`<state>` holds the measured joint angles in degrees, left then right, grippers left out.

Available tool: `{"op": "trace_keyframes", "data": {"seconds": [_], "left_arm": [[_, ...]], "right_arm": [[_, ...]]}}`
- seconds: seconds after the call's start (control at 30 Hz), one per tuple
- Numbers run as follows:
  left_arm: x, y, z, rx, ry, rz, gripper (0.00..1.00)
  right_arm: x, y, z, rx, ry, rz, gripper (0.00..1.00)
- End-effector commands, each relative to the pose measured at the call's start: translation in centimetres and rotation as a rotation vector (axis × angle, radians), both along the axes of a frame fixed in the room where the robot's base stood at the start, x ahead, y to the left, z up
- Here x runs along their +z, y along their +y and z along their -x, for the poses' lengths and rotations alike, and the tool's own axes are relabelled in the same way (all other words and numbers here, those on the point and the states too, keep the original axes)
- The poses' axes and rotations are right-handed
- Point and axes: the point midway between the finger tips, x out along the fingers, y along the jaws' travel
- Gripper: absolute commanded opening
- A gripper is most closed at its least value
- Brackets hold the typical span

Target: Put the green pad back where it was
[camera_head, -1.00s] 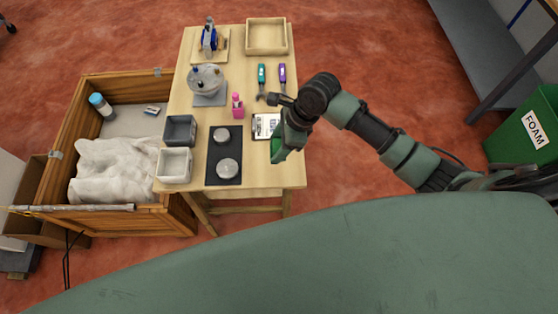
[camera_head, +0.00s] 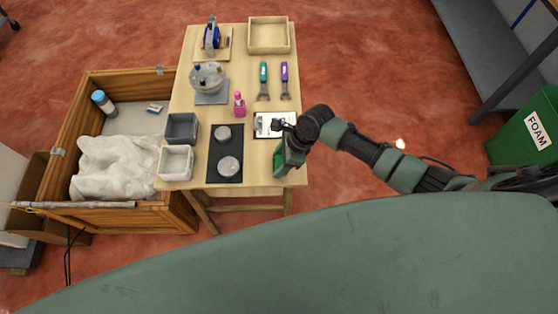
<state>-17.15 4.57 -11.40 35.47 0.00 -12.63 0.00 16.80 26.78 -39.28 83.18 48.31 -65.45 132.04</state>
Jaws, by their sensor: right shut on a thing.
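My right gripper (camera_head: 287,155) is over the right front part of the wooden table, just in front of the clipboard with a white sheet (camera_head: 268,124). It is shut on a small bright green thing, which looks like the green pad (camera_head: 279,161). The pad is mostly hidden by the gripper, and I cannot tell whether it touches the table. My left gripper is not in view.
A black mat (camera_head: 225,170) with two round grey discs lies left of the gripper. A grey bin (camera_head: 182,129) and a white bin (camera_head: 175,163) stand at the table's left edge. Two tools, a pink bottle (camera_head: 239,103) and an empty wooden tray (camera_head: 269,36) are farther back.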

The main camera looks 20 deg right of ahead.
Motion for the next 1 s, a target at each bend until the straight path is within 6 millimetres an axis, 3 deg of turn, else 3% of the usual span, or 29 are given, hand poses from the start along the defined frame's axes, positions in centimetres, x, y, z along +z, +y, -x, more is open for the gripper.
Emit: {"op": "trace_keyframes", "data": {"seconds": [0.07, 0.1, 0.17, 0.57, 1.0], "left_arm": [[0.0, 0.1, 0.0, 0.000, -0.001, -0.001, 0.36], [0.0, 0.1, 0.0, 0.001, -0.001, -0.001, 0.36], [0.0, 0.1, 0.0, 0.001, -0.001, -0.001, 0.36], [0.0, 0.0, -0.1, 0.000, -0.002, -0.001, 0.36], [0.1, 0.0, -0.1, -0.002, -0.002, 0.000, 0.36]], "right_arm": [[-0.2, 0.0, 0.0, -0.001, 0.001, -0.001, 0.22], [-0.2, 0.0, 0.0, -0.001, 0.001, -0.001, 0.59], [-0.2, 0.0, 0.0, 0.000, 0.000, -0.001, 0.76], [0.3, -0.1, 0.0, 0.001, -0.001, 0.000, 0.76], [8.0, -3.2, 0.9, 0.001, -0.002, -0.001, 0.76]]}}
